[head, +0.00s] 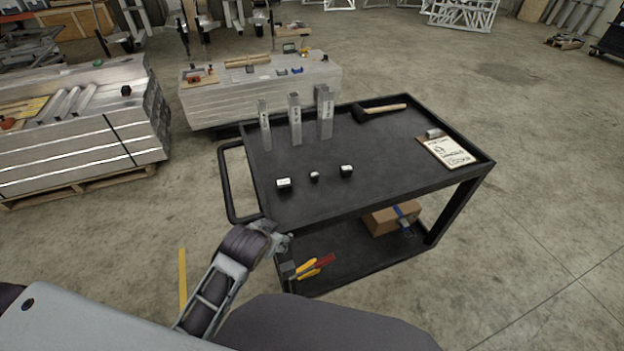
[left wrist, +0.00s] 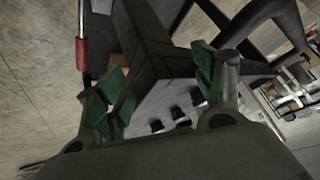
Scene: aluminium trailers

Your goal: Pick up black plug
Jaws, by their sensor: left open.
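Three small black plugs with pale tops stand in a row on the black cart top (head: 400,165): a left one (head: 284,184), a smaller middle one (head: 314,176) and a right one (head: 347,171). My left gripper (head: 286,243) is at the cart's near left corner, apart from the plugs and nearer to me. In the left wrist view its green-padded fingers (left wrist: 160,92) are spread, with no object gripped. Small dark shapes show between them; I cannot tell whether they are the plugs. My right gripper is not in view.
Upright metal tubes (head: 295,120) stand behind the plugs. A mallet (head: 383,108) and a clipboard (head: 447,151) lie farther back and right. The cart's handle (head: 228,185) juts out left. The lower shelf holds a cardboard box (head: 390,218) and colored-handled tools (head: 315,266).

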